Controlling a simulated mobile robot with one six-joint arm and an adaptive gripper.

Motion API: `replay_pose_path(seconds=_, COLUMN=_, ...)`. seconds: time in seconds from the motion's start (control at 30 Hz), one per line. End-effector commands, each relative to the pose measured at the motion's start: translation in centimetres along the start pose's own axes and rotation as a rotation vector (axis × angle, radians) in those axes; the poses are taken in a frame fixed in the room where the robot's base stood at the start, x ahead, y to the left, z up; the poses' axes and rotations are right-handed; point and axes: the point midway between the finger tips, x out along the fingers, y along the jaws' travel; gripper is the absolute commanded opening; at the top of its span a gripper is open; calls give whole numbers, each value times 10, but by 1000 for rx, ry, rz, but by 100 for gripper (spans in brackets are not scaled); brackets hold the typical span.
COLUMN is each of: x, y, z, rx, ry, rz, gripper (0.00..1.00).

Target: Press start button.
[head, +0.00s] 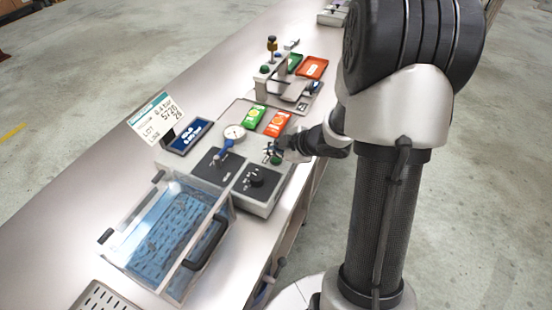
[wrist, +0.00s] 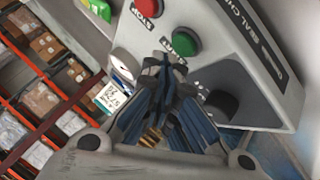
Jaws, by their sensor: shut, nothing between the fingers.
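My gripper (head: 271,152) is shut and empty, low over the control box (head: 262,203) at the bench's front edge. In the wrist view, the box (wrist: 256,88) is grey-white, with a red button (wrist: 147,7), a green button (wrist: 187,43) and a black knob (wrist: 221,104). The closed fingertips (wrist: 168,66) appear beside the green button, slightly below and left of it; I cannot tell whether they touch it. The labels are partly hidden, and I cannot read a start label.
A clear tank (head: 208,243) of blue water with black handles stands left of the box. Another station (head: 290,88) stands farther along the bench.

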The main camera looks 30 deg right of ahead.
Motion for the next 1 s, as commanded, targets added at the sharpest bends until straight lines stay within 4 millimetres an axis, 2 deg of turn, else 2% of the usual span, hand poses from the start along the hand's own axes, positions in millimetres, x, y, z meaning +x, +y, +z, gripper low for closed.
replay_pose_path(seconds=1.0, x=8, y=-6, z=6, rx=0, ry=0, rz=0, gripper=0)
